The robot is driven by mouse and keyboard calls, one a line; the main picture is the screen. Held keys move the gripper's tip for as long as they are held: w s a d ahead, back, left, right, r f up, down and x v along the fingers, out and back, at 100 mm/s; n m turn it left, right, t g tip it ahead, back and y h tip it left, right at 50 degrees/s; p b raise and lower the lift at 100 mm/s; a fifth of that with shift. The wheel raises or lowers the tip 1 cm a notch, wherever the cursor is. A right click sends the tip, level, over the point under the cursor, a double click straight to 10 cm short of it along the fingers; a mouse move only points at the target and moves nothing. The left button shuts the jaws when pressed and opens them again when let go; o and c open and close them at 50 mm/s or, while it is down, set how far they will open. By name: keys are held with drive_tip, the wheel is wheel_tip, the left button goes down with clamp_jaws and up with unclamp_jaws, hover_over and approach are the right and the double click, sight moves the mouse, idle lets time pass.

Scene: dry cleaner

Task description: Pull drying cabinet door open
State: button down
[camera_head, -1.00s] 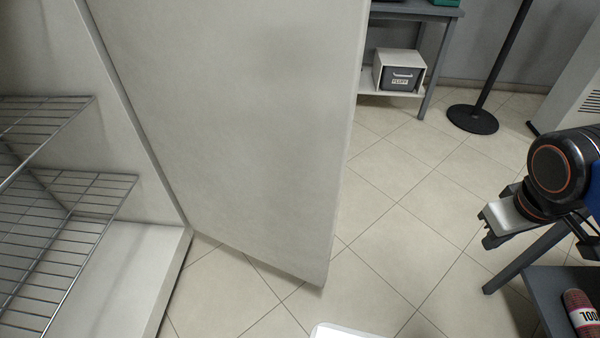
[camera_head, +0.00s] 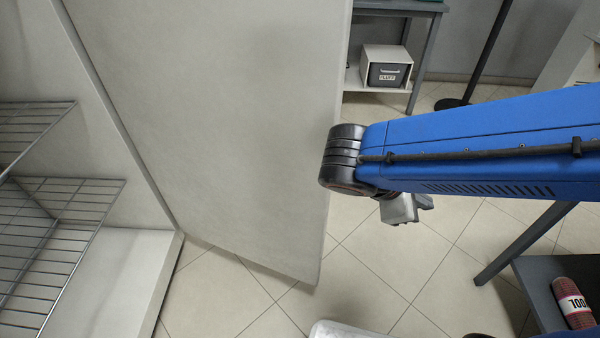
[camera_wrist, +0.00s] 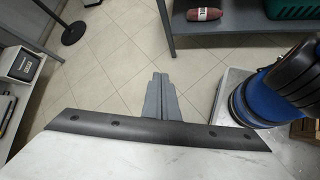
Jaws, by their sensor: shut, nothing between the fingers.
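The drying cabinet door (camera_head: 215,130) is a large pale panel standing swung out from the cabinet. Its hinge side meets the cabinet (camera_head: 120,275) at the left, and the interior with wire racks (camera_head: 75,205) is exposed. No handle shows on the visible face. My gripper (camera_head: 428,202) is to the right of the door's free edge in the head view, partly hidden by my blue arm. My wrist appears close to that edge; I cannot tell if they touch. In the wrist view my gripper (camera_wrist: 160,77) has its fingers together, empty, over the tiled floor.
A grey table (camera_head: 425,60) at the back holds a box labelled FLUFF (camera_head: 388,72) on its lower shelf. A dark round stand base (camera_head: 450,103) is behind my arm. Tiled floor lies between.

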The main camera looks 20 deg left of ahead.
drive_tip(key=a+n+t, duration=0.3)
drive_tip(key=a+n, duration=0.1)
drive_tip(key=a, duration=0.4)
drive_tip(key=n+t+y, duration=0.6)
drive_tip(key=n+t, duration=0.3)
drive_tip(key=n, duration=0.2)
approach(296, 163)
drive_tip(key=w, duration=0.6)
drive_tip(key=shift+w+d+f, duration=0.2)
drive_tip(key=shift+d, duration=0.2)
drive_tip(key=shift+w, duration=0.55)
drive_tip(key=w, duration=2.1)
drive_tip(key=shift+w+d, duration=0.15)
drive_tip(key=shift+w, duration=0.15)
drive_tip(key=shift+s, duration=0.1)
